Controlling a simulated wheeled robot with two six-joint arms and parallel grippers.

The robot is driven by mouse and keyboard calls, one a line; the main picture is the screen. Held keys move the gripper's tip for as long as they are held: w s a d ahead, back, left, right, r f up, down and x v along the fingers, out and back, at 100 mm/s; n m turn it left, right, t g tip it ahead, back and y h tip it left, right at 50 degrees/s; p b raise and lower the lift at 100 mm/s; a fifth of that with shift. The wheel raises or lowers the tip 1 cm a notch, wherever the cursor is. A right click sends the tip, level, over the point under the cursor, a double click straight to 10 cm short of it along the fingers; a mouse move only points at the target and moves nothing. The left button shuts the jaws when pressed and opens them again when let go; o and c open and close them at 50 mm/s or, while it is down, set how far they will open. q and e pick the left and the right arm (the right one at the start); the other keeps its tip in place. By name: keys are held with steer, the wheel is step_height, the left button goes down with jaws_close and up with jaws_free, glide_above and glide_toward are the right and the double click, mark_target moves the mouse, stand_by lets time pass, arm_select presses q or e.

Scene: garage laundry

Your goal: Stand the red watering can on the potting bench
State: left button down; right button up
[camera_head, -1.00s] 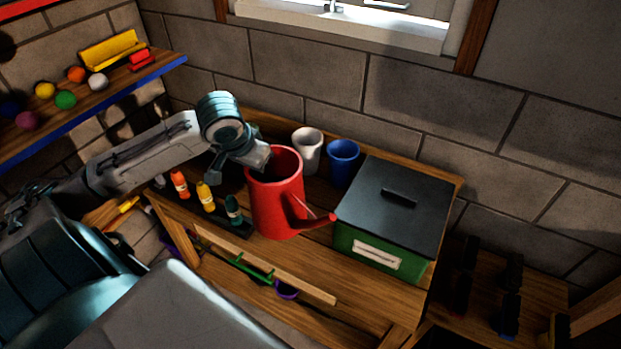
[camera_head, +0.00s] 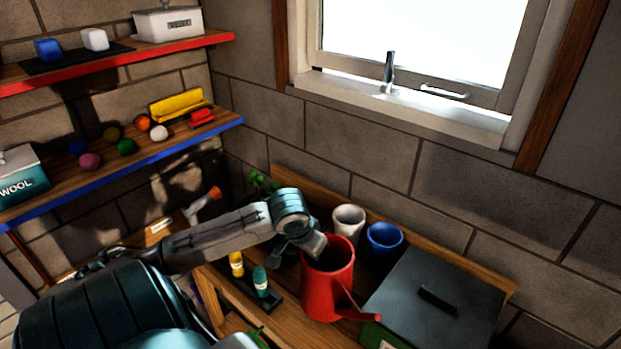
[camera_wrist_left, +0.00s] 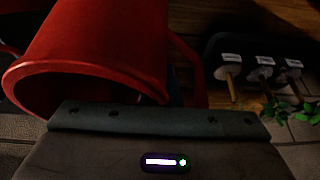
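The red watering can (camera_head: 328,290) stands upright on the wooden potting bench (camera_head: 290,327), its spout pointing to the lower right. My left gripper (camera_head: 318,244) is at the can's upper left side, by the rim; its fingers are mostly hidden, so I cannot tell whether they are closed on the can. In the left wrist view the red can (camera_wrist_left: 105,45) fills the upper left, its open mouth towards the lower left, with a red handle curve at its right. The fingertips do not show there. My right gripper is not in view.
A white cup (camera_head: 348,219) and a blue cup (camera_head: 384,239) stand behind the can. A dark-lidded green box (camera_head: 435,300) is close on its right. Small bottles, including a yellow one (camera_head: 236,264), stand left of it. A blue-edged shelf (camera_head: 150,155) hangs at the left.

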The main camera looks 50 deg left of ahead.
mark_target(310, 259)
arm_select(q)
steer(key=shift+f, duration=1.4)
steer(key=c, duration=1.7)
jaws_free()
steer(key=shift+s+f, duration=0.1)
steer(key=shift+f, duration=0.05)
steer(key=shift+d, duration=0.1)
steer(key=shift+p+v, duration=0.95)
steer(key=shift+v, duration=5.2)
